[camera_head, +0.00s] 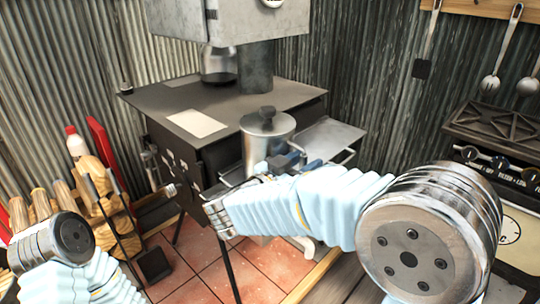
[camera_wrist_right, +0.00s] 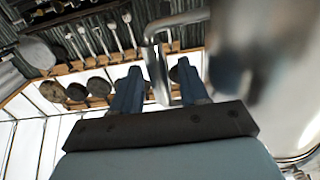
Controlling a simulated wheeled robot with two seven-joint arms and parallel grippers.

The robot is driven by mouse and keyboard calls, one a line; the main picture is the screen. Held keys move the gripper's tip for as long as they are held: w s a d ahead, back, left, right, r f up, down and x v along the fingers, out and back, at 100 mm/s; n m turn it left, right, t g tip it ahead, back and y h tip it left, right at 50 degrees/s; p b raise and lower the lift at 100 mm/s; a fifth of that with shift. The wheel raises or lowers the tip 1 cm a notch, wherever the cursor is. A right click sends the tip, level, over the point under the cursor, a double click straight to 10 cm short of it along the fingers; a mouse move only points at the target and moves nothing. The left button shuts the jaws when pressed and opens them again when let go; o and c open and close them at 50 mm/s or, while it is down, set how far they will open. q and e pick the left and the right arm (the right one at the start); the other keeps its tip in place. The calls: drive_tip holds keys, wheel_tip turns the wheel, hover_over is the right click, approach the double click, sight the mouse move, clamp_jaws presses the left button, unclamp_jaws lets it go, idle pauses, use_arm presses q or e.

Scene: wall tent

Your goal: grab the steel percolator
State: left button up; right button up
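The steel percolator (camera_head: 267,135), a shiny cylinder with a dark lid knob, is at the front right corner of the stove. My right arm hides its lower part, so I cannot tell what it rests on. My right gripper (camera_head: 289,161) is at its near side. In the right wrist view the two blue fingers (camera_wrist_right: 159,75) stand apart, with the metal handle (camera_wrist_right: 158,70) between them. The percolator's body (camera_wrist_right: 260,60) is a blur close on the right there. Of my left arm only a wrist part shows at lower left; its gripper is out of view.
The dark stove (camera_head: 270,94) has a glass pot (camera_head: 219,66) beside its flue and a side shelf (camera_head: 327,135) at right. Firewood (camera_head: 95,185) stands at left. A gas cooktop (camera_head: 500,125) is at right, below hanging utensils (camera_head: 494,75).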

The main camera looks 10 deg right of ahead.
clamp_jaws()
drive_tip(key=shift+r, duration=0.2)
